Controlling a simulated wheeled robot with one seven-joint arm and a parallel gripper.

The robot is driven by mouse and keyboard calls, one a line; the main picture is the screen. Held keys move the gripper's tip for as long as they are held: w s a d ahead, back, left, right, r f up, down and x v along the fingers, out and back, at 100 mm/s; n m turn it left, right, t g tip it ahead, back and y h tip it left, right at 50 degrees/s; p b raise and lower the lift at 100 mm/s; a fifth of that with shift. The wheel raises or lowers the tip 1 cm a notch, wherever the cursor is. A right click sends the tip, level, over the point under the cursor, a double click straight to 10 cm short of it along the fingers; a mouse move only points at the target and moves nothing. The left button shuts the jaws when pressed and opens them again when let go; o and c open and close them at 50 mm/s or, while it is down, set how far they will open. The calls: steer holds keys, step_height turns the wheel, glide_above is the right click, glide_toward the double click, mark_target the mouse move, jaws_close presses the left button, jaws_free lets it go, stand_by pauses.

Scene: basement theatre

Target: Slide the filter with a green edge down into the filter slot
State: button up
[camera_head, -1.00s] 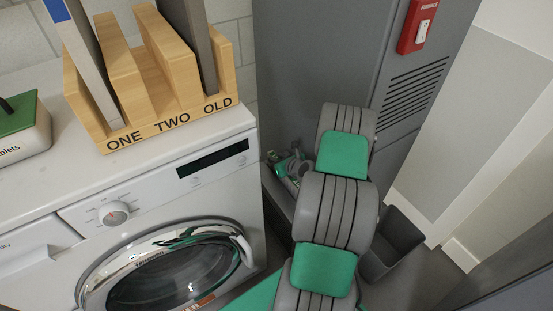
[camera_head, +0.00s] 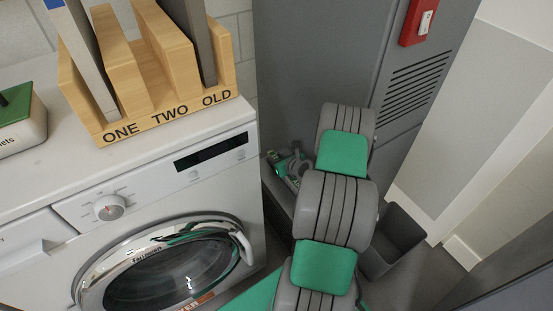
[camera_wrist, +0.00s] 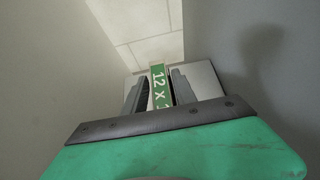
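The filter with a green edge (camera_wrist: 160,88) shows in the wrist view as a narrow green strip with white print reading "12 x 1". My gripper (camera_wrist: 161,92) has one finger on each side of this strip and appears shut on it. The rest of the filter is hidden beyond the fingers. In the head view, my arm reaches down beside the grey furnace cabinet (camera_head: 330,60). Part of my gripper shows low against the cabinet, partly behind the arm, and the filter cannot be made out there. I cannot clearly make out the filter slot.
A wooden rack (camera_head: 165,125) marked ONE, TWO, OLD stands on the washing machine (camera_head: 210,180). ONE holds a blue-edged filter (camera_head: 80,55), OLD holds a grey filter (camera_head: 200,45), and TWO is empty. A red furnace switch (camera_head: 418,22) and a dark bin (camera_head: 395,240) are at right.

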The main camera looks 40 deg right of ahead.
mark_target(293, 184)
steer(key=o, duration=0.3)
steer(key=shift+s, duration=0.1)
steer(key=p+v, duration=0.3)
steer(key=v, duration=0.4)
steer(key=shift+r, duration=0.15)
steer(key=shift+s, duration=0.3)
